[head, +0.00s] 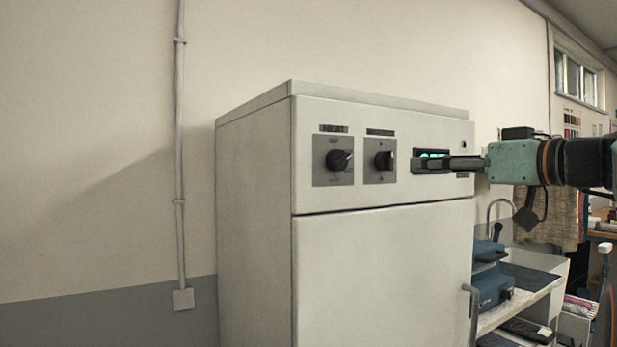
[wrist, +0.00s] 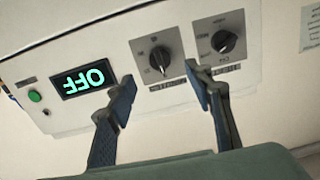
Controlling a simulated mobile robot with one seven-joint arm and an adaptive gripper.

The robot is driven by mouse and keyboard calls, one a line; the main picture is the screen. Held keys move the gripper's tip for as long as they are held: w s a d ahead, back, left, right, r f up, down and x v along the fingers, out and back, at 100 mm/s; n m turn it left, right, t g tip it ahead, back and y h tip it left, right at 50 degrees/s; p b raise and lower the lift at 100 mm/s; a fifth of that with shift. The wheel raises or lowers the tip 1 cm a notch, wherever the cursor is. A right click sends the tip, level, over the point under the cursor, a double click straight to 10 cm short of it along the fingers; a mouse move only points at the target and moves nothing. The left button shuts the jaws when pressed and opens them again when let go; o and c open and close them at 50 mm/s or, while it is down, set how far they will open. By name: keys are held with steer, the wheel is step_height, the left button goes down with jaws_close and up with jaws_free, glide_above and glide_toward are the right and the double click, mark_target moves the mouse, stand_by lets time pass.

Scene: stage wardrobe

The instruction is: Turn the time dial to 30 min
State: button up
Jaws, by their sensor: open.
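A pale cabinet (head: 382,260) has two black dials on its upper front panel. The left dial (head: 340,160) and the right dial (head: 385,160) each sit on a grey plate. In the wrist view, which is turned upside down, the right dial (wrist: 159,58) is nearer the display and the left dial (wrist: 223,42) is farther off. Their labels are too small to read, so I cannot tell which is the time dial. The display (wrist: 84,78) shows green "OFF". My gripper (head: 418,165) is open and empty, in front of the display in the head view. Its fingertips (wrist: 161,88) are apart, below the right dial in the wrist view.
A green button (wrist: 35,96) sits beside the display. The cabinet door has a handle (head: 471,303) at its right. A side table (head: 520,309) with blue equipment (head: 491,289) stands to the right. A wall pipe (head: 180,150) runs at the left.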

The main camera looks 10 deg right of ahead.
mark_target(392, 161)
steer(key=x, duration=0.3)
steer(key=p+x, duration=0.1)
steer(key=x, duration=0.3)
steer(key=r+x, duration=0.1)
steer(key=x, duration=0.2)
steer(key=shift+w+p, duration=0.35)
steer(key=shift+w, duration=0.05)
steer(key=shift+c, duration=0.4)
steer(key=shift+d, duration=0.1)
steer(key=c, duration=1.1)
